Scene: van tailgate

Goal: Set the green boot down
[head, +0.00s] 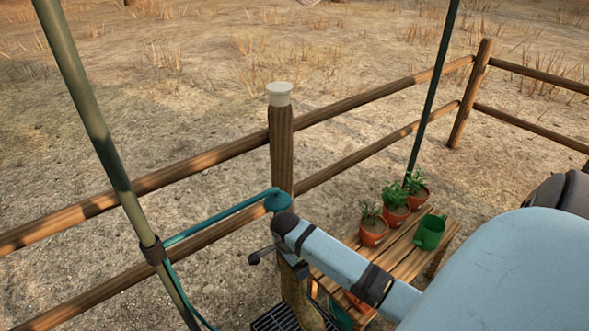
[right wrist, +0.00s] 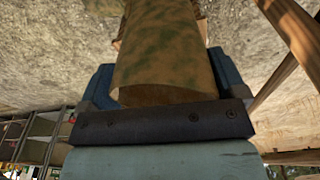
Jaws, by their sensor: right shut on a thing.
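In the right wrist view, a mottled green-brown piece, which looks like the shaft of the green boot (right wrist: 165,50), fills the space between the blue fingers of my right gripper (right wrist: 162,78). The gripper is shut on it. The boot's far end runs out of the top of the picture, so its foot and what lies under it are hidden. My left gripper is not in view.
A slatted wooden bench (head: 408,262) carries several potted plants (head: 395,214) and a green can (head: 430,232). A capped post (head: 282,150) with a teal hose (head: 215,219) stands beside my arm. A dark grate (head: 277,319) lies below. Fence rails (head: 365,97) cross behind.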

